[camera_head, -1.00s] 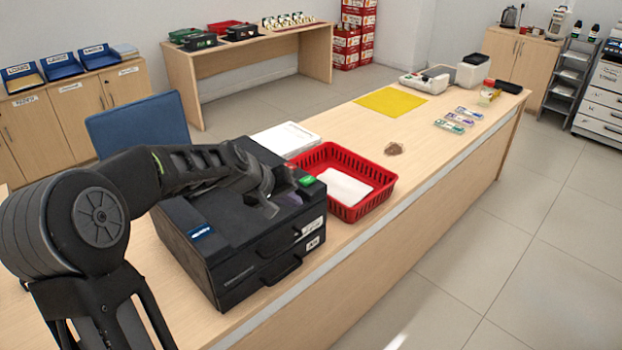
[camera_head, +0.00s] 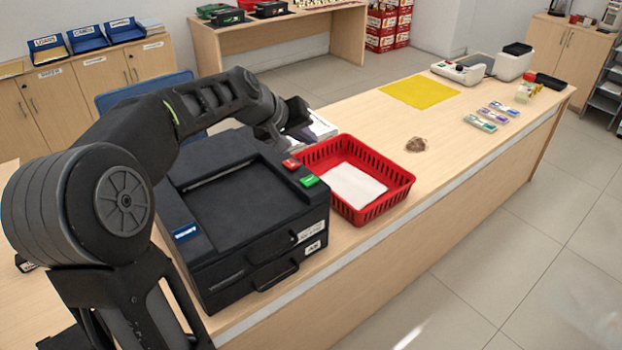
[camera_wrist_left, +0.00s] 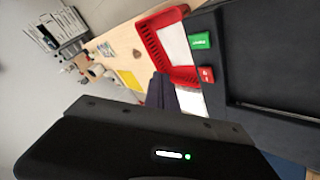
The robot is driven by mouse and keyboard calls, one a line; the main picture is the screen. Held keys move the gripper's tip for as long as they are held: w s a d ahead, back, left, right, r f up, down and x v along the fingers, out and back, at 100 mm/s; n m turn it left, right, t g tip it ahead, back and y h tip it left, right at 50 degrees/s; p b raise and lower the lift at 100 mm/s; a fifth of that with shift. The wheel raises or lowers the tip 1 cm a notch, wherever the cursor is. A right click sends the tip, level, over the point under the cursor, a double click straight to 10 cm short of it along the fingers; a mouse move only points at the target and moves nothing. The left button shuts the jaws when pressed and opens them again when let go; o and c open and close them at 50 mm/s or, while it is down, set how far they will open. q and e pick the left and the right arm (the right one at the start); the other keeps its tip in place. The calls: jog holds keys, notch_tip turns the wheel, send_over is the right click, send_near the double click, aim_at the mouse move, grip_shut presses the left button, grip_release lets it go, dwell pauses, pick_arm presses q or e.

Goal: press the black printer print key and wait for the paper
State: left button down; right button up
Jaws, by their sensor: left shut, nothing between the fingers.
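The black printer (camera_head: 245,200) stands on the near end of the counter. On its right edge are a green key (camera_head: 309,181) and a red key (camera_head: 291,164). Both keys also show in the left wrist view, the green one (camera_wrist_left: 200,41) beside the red one (camera_wrist_left: 206,74). My left gripper (camera_head: 297,130) is shut and empty, raised behind the printer's far right corner, apart from both keys. Its fingers (camera_wrist_left: 163,92) show dark in the left wrist view. White paper (camera_head: 353,186) lies in the red basket beside the printer. My right gripper is not in view.
The red basket (camera_head: 403,191) stands close against the printer's right side. A white stack (camera_head: 322,127) lies behind the printer. Farther along the counter are a brown item (camera_head: 416,144), a yellow mat (camera_head: 400,91) and small colored packs (camera_head: 480,122).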

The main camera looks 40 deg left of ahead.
pick_arm(q)
jog(key=b, duration=0.6)
send_over(307, 182)
notch_tip(307, 182, down, 8)
jog(key=shift+w+r, duration=0.1)
jog(key=shift+r, duration=0.1)
jog(key=shift+f, duration=0.55)
dwell(1.1)
jog(key=shift+f+b, duration=0.45)
jog(key=shift+b, duration=0.25)
jog(key=shift+f+b, duration=0.45)
dwell(0.4)
dwell(0.3)
jog(key=shift+r+p, duration=0.65)
jog(key=shift+r, duration=0.25)
